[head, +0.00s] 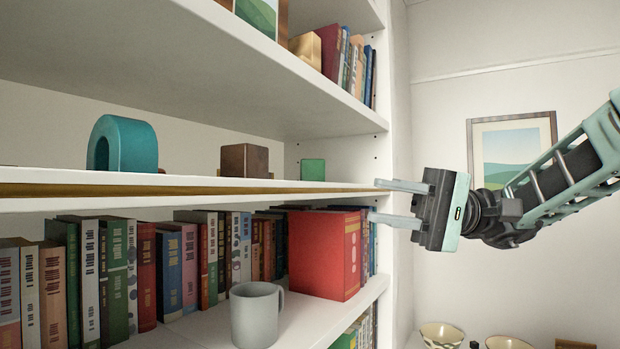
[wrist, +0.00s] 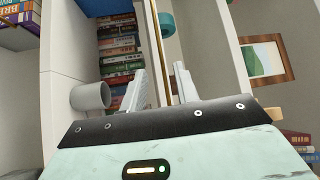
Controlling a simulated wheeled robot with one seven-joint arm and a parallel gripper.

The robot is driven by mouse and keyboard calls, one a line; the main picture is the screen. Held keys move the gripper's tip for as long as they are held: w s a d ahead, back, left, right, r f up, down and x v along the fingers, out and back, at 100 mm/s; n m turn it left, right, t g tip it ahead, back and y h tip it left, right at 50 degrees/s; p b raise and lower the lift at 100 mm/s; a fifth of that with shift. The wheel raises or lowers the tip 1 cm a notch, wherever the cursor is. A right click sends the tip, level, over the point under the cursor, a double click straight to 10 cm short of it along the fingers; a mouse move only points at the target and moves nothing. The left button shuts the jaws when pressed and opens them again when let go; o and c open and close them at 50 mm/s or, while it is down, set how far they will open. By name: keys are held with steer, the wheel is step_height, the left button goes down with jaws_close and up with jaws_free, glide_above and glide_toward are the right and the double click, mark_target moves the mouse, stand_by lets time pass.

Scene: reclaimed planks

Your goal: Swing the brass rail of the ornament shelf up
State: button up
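The brass rail (head: 120,190) runs as a thin strip along the front edge of the ornament shelf (head: 200,181). It lies low, level with the shelf board. In the wrist view the rail (wrist: 160,45) runs lengthwise up the picture, between my two fingers. My gripper (head: 376,200) is open and empty at the right end of the shelf, one finger above the rail's level and one below. The gripper also shows in the wrist view (wrist: 160,68). I cannot tell how far the fingers reach around the rail; no contact shows.
On the ornament shelf stand a teal arch (head: 126,146), a brown block (head: 244,160) and a green block (head: 313,169). Below are a grey mug (head: 257,315), a red box (head: 325,254) and several books. Room in front of the shelves looks clear.

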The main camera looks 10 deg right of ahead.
mark_target(310, 191)
steer(key=a+p, duration=0.1)
steer(key=a, duration=0.2)
steer(key=a+r+p, duration=0.1)
steer(key=a, duration=0.3)
steer(key=s+a+p, duration=0.1)
steer(key=a+p, duration=0.1)
steer(key=a, duration=0.1)
steer(key=shift+a+r, duration=0.35)
steer(key=shift+a, duration=0.05)
steer(key=shift+s+a, duration=0.1)
steer(key=shift+a, duration=0.4)
steer(key=shift+f, duration=0.1)
jaws_close()
